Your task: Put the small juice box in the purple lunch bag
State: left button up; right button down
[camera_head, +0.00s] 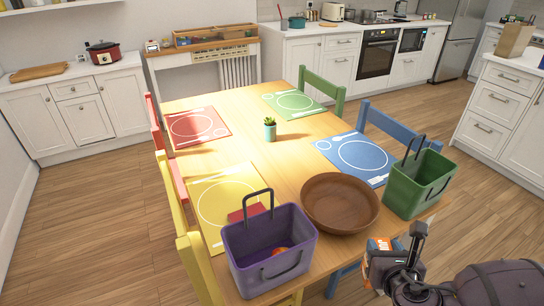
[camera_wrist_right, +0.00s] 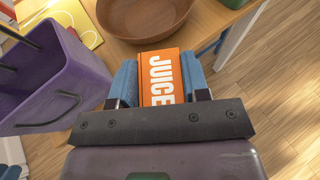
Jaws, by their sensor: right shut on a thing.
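The small juice box (camera_head: 378,247) is orange, with white "JUICE" lettering that reads in the right wrist view (camera_wrist_right: 161,75). My right gripper (camera_head: 392,262) is shut on it, with blue fingers on both sides of the box in the right wrist view (camera_wrist_right: 160,82). It holds the box off the table's near right edge, right of the purple lunch bag. The purple lunch bag (camera_head: 245,248) stands at the table's near edge with its handle up and its top open. An orange-red item (camera_head: 281,251) shows inside it. The bag is at the left of the wrist view (camera_wrist_right: 50,85). My left gripper is not visible.
A brown wooden bowl (camera_head: 340,203) stands between the purple bag and a green lunch bag (camera_head: 418,184). A red flat item (camera_head: 248,212) lies behind the purple bag on the yellow placemat (camera_head: 215,199). A small potted plant (camera_head: 270,129) stands mid-table. Chairs surround the table.

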aim_at(254, 261)
jog(key=i+j+z, duration=0.1)
jog(key=j+z, duration=0.3)
jog(key=j, duration=0.2)
jog(key=j+z, duration=0.45)
jog(key=j, duration=0.2)
